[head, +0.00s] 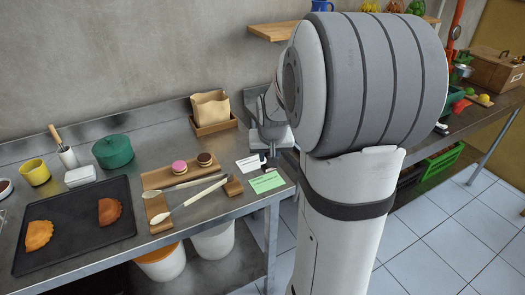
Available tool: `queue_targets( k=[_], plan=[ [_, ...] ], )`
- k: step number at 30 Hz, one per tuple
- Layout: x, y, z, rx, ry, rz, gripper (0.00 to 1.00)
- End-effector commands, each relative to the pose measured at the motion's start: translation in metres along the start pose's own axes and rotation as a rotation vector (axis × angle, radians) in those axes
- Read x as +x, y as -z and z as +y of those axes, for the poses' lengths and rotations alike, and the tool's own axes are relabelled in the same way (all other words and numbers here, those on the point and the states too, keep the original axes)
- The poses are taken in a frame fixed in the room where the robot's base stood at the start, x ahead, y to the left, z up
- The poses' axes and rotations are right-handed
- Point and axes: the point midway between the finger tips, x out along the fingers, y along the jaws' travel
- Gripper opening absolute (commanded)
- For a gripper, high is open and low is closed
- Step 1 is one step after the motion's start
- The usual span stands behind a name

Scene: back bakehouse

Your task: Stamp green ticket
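A green ticket (266,182) lies flat near the right front corner of the steel table. A white ticket (249,164) lies just behind and left of it. My gripper (268,153) points down over the table's right end, just behind the green ticket and to the right of the white one. Small dark parts show at and below its tip; I cannot tell whether they are fingers, a stamp or an ink pad. My arm hides part of this area. Whether the gripper is open or shut is too small to see.
A wooden board (158,180) holds a pink and a brown round sweet; spoons lie on wooden rests in front. A black tray (72,226) with two pastries, a green pot (113,151) and a paper bag (210,108) stand further left. A second table (492,112) is at right.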

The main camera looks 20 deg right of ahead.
Motion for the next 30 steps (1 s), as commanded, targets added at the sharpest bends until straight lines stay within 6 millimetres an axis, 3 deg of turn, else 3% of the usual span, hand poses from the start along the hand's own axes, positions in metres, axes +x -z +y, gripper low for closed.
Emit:
queue_targets(
  k=[18, 30],
  plan=[
    [0.049, -0.020, 0.000, -0.001, 0.000, 0.001, 0.12],
    [0.054, -0.022, 0.000, 0.000, 0.000, 0.001, 0.12]
  ],
)
